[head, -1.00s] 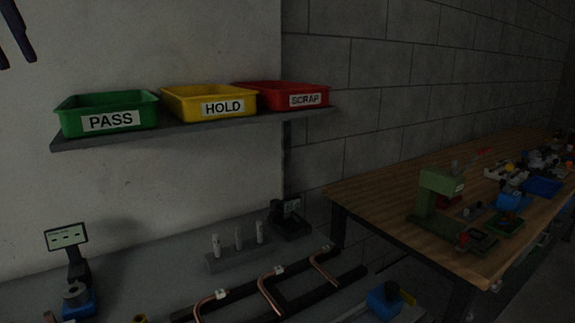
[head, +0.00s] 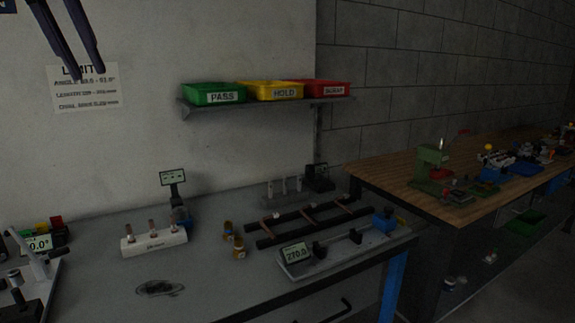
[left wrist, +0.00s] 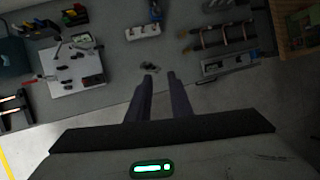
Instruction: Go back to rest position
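My left gripper (head: 94,72) hangs at the upper left of the head view, in front of the wall and the limits sheet. Its two dark fingers are apart, with nothing between them. My right gripper is in neither view.
The grey bench (head: 215,272) holds copper tubes on a black rack (head: 308,218), a gauge reading 270.0 (head: 296,254) and a white block with pegs (head: 154,243). Green, yellow and red bins (head: 214,94) sit on a wall shelf. A wooden table (head: 400,172) stands right.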

